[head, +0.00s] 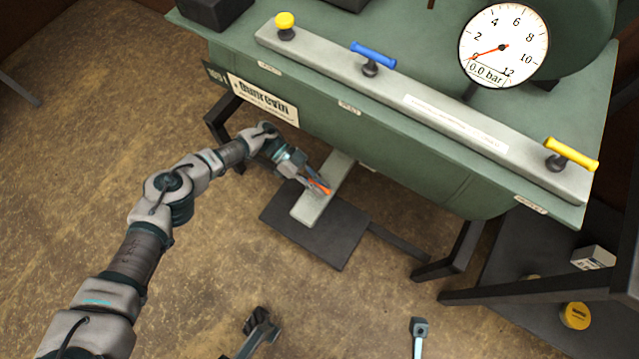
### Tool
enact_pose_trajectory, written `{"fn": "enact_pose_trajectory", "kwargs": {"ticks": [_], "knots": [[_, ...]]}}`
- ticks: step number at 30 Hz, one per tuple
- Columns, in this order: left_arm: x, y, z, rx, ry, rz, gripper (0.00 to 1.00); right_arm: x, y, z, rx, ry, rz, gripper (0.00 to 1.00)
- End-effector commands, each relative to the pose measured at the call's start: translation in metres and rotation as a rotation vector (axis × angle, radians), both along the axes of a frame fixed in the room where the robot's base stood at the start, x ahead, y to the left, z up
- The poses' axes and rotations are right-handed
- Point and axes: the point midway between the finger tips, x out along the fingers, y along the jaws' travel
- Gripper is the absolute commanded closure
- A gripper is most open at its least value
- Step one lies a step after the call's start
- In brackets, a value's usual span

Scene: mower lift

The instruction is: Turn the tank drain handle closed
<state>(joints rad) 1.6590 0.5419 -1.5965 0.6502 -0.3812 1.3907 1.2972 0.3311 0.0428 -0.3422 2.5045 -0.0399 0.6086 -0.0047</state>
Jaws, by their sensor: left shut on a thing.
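A small orange-red handle (321,187) shows low under the green tank (400,150), over a pale grey plate. I take it to be the tank drain handle. My left gripper (316,182) reaches in from the left below the tank's front edge and is shut on this handle. The fingers cover part of it, so its exact angle is hard to tell.
The pale plate (312,207) lies over a dark mat (335,245). A rail (430,115) on the tank carries yellow and blue handles. A gauge (503,46) reads 0.0 bar. Dark frame legs (455,250) stand at right. Open floor (90,130) lies left.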

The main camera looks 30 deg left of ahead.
Motion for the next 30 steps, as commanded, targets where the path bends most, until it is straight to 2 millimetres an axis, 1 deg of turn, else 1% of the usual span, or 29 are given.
{"fn": "enact_pose_trajectory", "kwargs": {"ticks": [3,4,5,6,7,15,16,19,23,27,30], "knots": [[0.002,0.001,-0.001,0.004,-0.002,0.009,1.00,0.000,0.000,0.000,0.000,0.000,0.000,0.60],[0.002,0.001,-0.001,0.004,-0.002,0.009,0.80,0.000,0.000,0.000,0.000,0.000,0.000,0.60],[0.002,0.001,-0.001,0.004,-0.003,0.009,0.73,0.000,0.000,0.000,0.000,0.000,0.000,0.60],[0.002,0.001,-0.001,0.004,-0.003,0.008,0.63,0.000,0.000,0.000,0.000,0.000,0.000,0.60],[0.002,0.001,-0.001,0.004,-0.003,0.008,0.60,0.000,0.000,0.000,0.000,0.000,0.000,0.60],[0.001,0.000,0.001,0.002,-0.003,0.004,0.60,0.001,0.000,0.000,-0.002,-0.001,0.001,0.60],[0.001,0.000,0.002,0.001,-0.003,0.004,0.60,-0.003,0.000,0.002,-0.002,-0.005,0.001,0.60],[0.001,0.001,0.009,-0.001,-0.004,0.003,0.60,-0.004,0.000,0.003,-0.001,-0.006,0.001,0.60],[0.001,0.001,0.028,-0.001,-0.006,0.003,0.60,-0.004,0.000,0.003,-0.001,-0.006,0.001,0.60],[0.001,0.001,0.059,-0.001,-0.006,0.003,0.60,-0.004,0.000,0.003,-0.001,-0.006,0.001,0.60],[0.002,0.001,0.077,-0.001,-0.006,0.003,0.60,-0.004,0.000,0.002,0.000,-0.005,0.000,0.60]]}}
